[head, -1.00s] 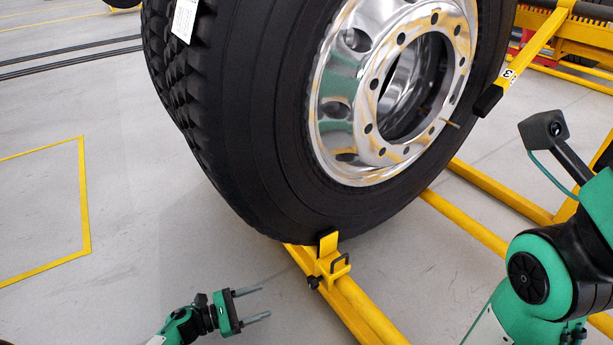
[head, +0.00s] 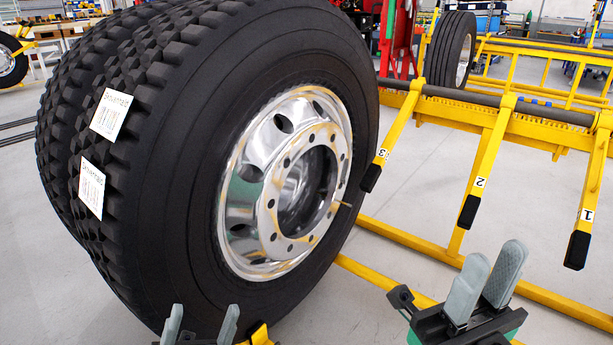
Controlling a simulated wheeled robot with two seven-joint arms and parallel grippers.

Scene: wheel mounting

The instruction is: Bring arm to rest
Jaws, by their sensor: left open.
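My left gripper (head: 203,312) shows at the bottom edge of the head view, its two grey fingers upright, apart and empty, in front of the lower part of the big tyre. The rest of that arm is out of view. My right gripper (head: 493,262) is at the bottom right, fingers pointing up with a gap between them and nothing held. It stands apart from the wheel. The large black truck wheel (head: 160,200) has a shiny metal rim (head: 235,210) and white labels on its tread; its bottom is cut off by the frame.
A yellow rack (head: 400,240) with numbered, black-tipped arms (head: 483,180) stands to the right. A yellow bracket (head: 260,335) sits by the tyre's bottom. Another wheel (head: 450,50) stands at the back. Grey floor lies open at the left.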

